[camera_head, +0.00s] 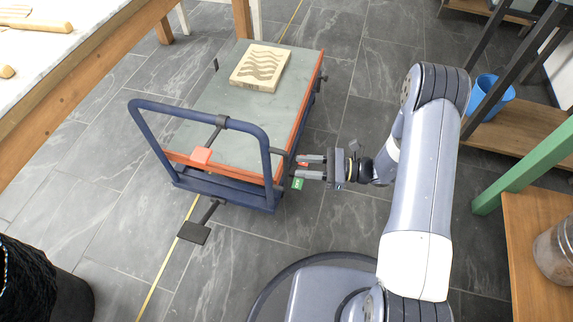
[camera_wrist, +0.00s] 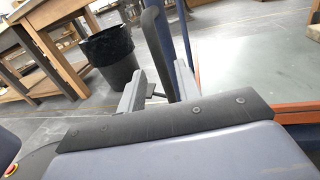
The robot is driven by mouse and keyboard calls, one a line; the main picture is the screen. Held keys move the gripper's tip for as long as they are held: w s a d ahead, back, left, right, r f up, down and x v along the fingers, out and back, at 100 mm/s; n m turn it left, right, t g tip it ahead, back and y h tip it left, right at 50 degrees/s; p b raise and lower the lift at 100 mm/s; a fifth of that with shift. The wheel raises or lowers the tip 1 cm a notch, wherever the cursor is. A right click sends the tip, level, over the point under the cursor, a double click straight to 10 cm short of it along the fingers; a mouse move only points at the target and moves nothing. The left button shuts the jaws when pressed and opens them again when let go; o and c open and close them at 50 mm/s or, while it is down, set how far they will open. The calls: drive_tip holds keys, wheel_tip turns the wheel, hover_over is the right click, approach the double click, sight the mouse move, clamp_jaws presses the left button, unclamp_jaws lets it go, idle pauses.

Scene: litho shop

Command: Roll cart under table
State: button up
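The cart has a grey-green deck (camera_head: 218,105) with orange edges and a dark blue tubular handle (camera_head: 198,111) at its near end. It stands beside the table (camera_head: 95,50), which has a pale top and wooden frame, at the upper left. My gripper (camera_head: 299,166) is at the right of the cart's handle end, its two fingers apart. In the wrist view, the fingers (camera_wrist: 157,92) are apart, with a dark bar and blue tube (camera_wrist: 183,70) of the cart showing between and beyond them. I cannot tell whether they touch.
A stone block with wavy grooves (camera_head: 260,68) lies on the deck. A black pedal (camera_head: 193,233) sticks out at the near end. A lined bin (camera_wrist: 113,57) stands at the lower left of the head view. A shelf with a blue bucket (camera_head: 489,97) is at right.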

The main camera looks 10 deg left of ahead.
sight(286, 165)
drive_tip(key=shift+s+a+b, duration=0.2)
drive_tip(key=shift+a+b, duration=0.05)
drive_tip(key=shift+a, duration=1.15)
drive_tip(key=shift+s+a+b, duration=0.15)
drive_tip(key=shift+a+b, duration=0.05)
drive_tip(key=shift+a, duration=1.15)
clamp_jaws()
